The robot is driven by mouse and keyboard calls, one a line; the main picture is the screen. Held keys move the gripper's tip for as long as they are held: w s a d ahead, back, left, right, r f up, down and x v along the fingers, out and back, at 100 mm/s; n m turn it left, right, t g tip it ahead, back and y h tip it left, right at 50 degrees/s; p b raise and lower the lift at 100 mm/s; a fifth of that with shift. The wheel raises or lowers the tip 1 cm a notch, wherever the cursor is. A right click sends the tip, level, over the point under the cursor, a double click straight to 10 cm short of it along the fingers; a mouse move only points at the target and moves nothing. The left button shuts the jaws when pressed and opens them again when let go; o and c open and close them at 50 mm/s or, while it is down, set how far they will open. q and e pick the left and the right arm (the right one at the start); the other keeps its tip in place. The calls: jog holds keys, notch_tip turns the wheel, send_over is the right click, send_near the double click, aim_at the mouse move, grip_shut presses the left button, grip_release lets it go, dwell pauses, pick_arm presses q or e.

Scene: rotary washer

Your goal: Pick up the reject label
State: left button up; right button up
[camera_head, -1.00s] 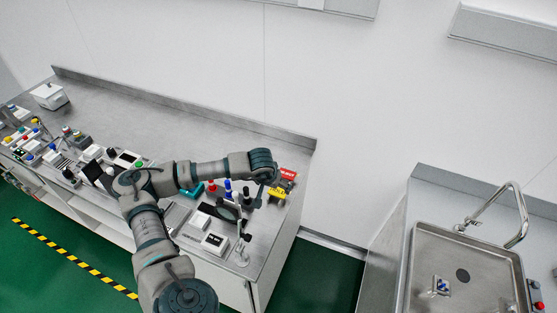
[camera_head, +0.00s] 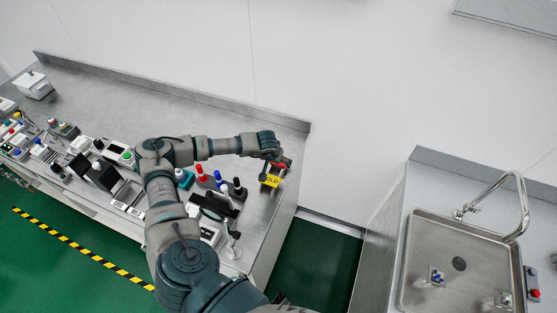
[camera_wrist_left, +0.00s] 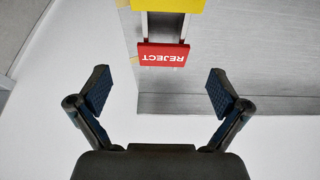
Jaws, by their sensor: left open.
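The red reject label (camera_wrist_left: 163,56) shows upside down in the left wrist view, at the end of a grey holder near the counter's edge. A yellow label (camera_wrist_left: 170,5) sits at the holder's other end and shows in the head view (camera_head: 270,181) with part of the word HOLD. My left gripper (camera_wrist_left: 157,90) is open and empty, its fingers spread to either side of the reject label's line, and the label appears beyond the fingertips. My right gripper is not in view.
Bottles with red, blue and black tops (camera_head: 220,180) stand on the steel counter (camera_head: 130,88) left of the gripper. Several devices crowd its front edge. A raised lip (camera_head: 200,98) runs along the back wall. A sink (camera_head: 420,270) stands apart at right.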

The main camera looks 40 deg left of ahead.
pick_arm(q)
jog(key=shift+p+x, duration=0.3)
jog(key=shift+x, duration=0.55)
jog(key=w+f, duration=0.1)
jog(key=w+a+f, duration=0.1)
jog(key=f, duration=0.1)
jog(key=shift+a+f+p, duration=0.15)
jog(key=shift+p, duration=0.15)
jog(key=shift+w+a+f, duration=0.1)
jog(key=shift+a+f, duration=0.1)
jog(key=shift+f, duration=0.1)
jog(key=shift+a, duration=0.15)
jog(key=shift+d, duration=0.6)
jog(key=shift+a+f, duration=0.1)
jog(key=shift+a, duration=0.1)
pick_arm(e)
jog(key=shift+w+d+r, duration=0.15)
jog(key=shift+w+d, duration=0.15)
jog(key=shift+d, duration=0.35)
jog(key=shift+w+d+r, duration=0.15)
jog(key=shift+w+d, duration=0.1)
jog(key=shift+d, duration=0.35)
